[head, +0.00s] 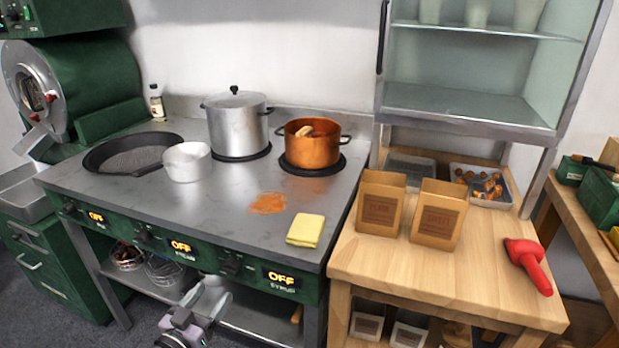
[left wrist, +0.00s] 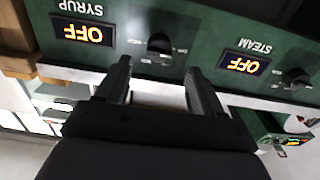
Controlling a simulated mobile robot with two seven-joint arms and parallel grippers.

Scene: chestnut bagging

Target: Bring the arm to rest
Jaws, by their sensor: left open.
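My left gripper (head: 206,298) is low at the bottom of the head view, in front of the stove's front panel and below the stovetop. In the left wrist view its two fingers (left wrist: 157,70) stand apart with nothing between them. They point towards the green panel (left wrist: 215,40) with the SYRUP and STEAM displays, both reading OFF; the picture there is upside down. A gap to the panel cannot be judged. My right gripper is not in view.
The stove (head: 225,215) carries a pan (head: 130,155), white bowl (head: 186,162), steel pot (head: 237,125), copper pot (head: 312,150) and yellow cloth (head: 306,230). Two paper bags (head: 380,205) and a red tool (head: 530,265) are on the wooden table (head: 450,275). A lower shelf (head: 255,318) lies beneath the stove.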

